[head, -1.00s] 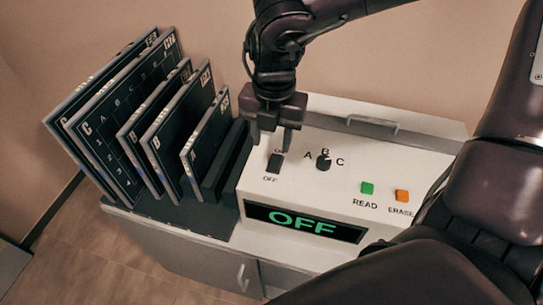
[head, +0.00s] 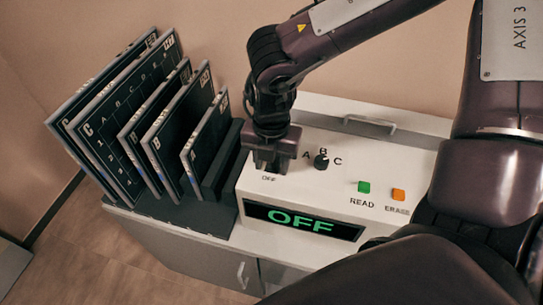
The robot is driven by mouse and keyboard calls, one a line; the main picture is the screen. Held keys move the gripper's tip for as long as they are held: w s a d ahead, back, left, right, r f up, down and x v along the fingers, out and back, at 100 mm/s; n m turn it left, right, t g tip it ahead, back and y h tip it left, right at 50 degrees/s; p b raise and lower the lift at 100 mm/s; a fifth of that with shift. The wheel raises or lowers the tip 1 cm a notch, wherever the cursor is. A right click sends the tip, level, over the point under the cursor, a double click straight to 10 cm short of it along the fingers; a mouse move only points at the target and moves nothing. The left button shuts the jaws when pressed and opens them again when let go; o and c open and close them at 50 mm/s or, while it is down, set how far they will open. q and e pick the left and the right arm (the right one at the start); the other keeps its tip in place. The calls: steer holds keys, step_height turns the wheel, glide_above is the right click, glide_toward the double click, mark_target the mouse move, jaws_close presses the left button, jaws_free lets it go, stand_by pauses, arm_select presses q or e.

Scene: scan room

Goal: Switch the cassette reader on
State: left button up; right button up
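The cassette reader (head: 310,190) is a white box with a sloped top on the cabinet. Its display (head: 303,221) reads OFF in green letters. My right gripper (head: 272,168) is low over the reader's top left, just above the printed OFF label. It covers the black power switch, so the switch's position is hidden. Whether the fingers touch the switch or are closed on it cannot be made out. My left gripper is not in view.
The black A/B/C knob (head: 321,161), green READ button (head: 364,187) and orange ERASE button (head: 398,194) are right of the gripper. Several dark cassettes (head: 165,130) stand in a rack at left. A drawer handle (head: 370,122) is behind the reader.

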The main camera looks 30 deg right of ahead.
jaws_close()
steer(key=shift+w+d+f+g+y+b, duration=0.1)
steer(key=shift+w+d+g+y+b, duration=0.15)
steer(key=shift+g+y+b, duration=0.5)
steer(key=shift+w+d+r+g+y+b, duration=0.2)
steer(key=shift+r+g+y+b, duration=0.1)
steer(key=shift+g+y+b, duration=0.5)
steer(key=shift+o, duration=0.2)
jaws_free()
steer(key=shift+y, duration=0.25)
steer(key=shift+r, duration=0.1)
steer(key=v, duration=0.7)
steer(key=shift+r+b, duration=0.35)
steer(key=shift+b, duration=0.1)
